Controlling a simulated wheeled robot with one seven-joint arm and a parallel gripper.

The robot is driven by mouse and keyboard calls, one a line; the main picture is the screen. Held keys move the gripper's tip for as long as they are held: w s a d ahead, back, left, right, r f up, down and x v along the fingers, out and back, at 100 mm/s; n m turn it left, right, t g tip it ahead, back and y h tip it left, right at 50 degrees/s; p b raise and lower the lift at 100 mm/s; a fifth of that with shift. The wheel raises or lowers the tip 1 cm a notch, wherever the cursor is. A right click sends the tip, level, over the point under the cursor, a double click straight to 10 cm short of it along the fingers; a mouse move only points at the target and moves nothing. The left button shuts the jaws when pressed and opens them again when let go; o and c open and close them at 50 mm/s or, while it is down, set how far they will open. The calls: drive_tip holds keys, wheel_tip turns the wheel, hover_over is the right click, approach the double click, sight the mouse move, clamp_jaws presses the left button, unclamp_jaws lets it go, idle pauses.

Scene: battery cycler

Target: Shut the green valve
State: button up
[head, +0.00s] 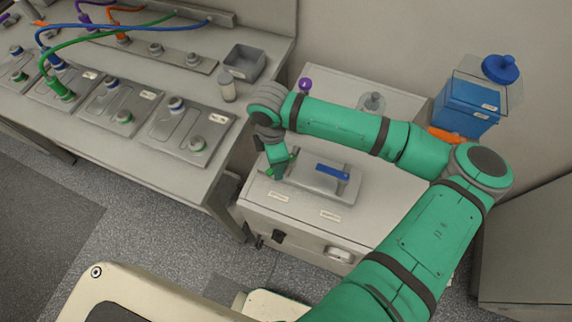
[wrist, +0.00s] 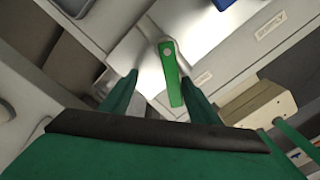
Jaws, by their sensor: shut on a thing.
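The green valve (wrist: 172,72) is a flat green lever with a round pivot at one end, in the wrist view's upper middle. In the head view the green valve (head: 291,157) shows only in part, on a metal plate on top of the white cabinet. My gripper (head: 281,172) reaches down onto it there and hides some of it. A blue valve lever (head: 332,172) lies on the same metal plate, to the right.
A bench (head: 222,160) with several metal plates and coloured cables stands at the left. On the cabinet (head: 300,228), behind my arm, are a purple knob (head: 305,85) and a grey round fitting (head: 372,102). A blue container (head: 467,105) stands at the right.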

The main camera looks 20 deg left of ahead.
drive_tip(key=shift+o, duration=0.2)
drive_tip(key=shift+w+a+m, duration=0.45)
drive_tip(key=shift+w+m, duration=0.05)
drive_tip(key=shift+m, duration=0.6)
drive_tip(key=c, duration=0.8)
drive_tip(key=shift+o, duration=0.2)
drive_tip(key=shift+m, duration=0.3)
